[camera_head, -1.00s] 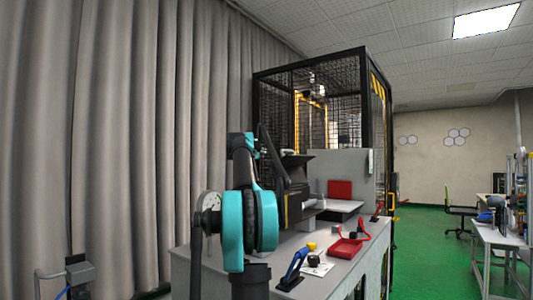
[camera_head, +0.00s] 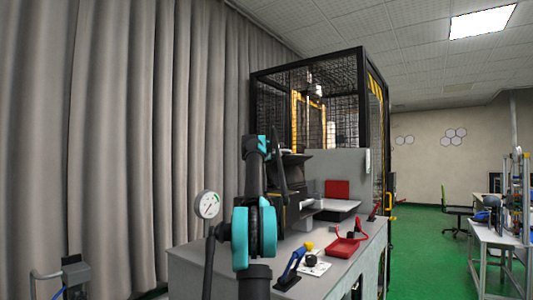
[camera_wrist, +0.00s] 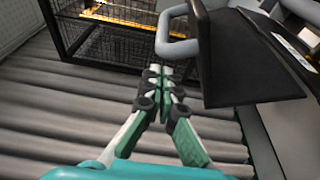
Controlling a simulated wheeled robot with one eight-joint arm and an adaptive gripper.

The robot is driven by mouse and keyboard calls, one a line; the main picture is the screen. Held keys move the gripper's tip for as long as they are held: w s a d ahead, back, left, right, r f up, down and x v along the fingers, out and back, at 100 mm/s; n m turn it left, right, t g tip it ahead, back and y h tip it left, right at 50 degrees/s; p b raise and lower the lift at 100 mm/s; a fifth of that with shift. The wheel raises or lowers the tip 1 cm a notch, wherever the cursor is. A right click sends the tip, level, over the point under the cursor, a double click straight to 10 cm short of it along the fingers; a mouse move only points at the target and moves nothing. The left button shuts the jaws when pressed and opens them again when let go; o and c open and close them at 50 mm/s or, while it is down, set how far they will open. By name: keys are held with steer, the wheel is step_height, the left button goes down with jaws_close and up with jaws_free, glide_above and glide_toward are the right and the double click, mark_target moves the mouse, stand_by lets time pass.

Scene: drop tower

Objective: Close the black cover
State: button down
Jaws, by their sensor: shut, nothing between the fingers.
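The black cover (camera_wrist: 245,65) fills the upper right of the wrist view as a dark tilted panel. Its grey looped handle (camera_wrist: 178,48) sticks out on the left side. My gripper (camera_wrist: 160,72) is shut and empty, with its green and white fingers together. In the picture its tips lie just below and left of the handle; I cannot tell whether they touch. In the head view, a black machine (camera_head: 294,190) with dark raised panels stands behind my arm. My own arm hides part of it, and my gripper is not clear there.
A black mesh cage (camera_head: 345,95) stands behind the table (camera_head: 345,275). A round gauge (camera_head: 208,205) is left of my arm. A red tray (camera_head: 344,248) and a blue-handled tool (camera_head: 290,270) lie on the table. A grey curtain (camera_head: 120,140) hangs at the left.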

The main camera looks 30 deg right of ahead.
steer(key=shift+s+d, duration=0.2)
steer(key=shift+s, duration=0.1)
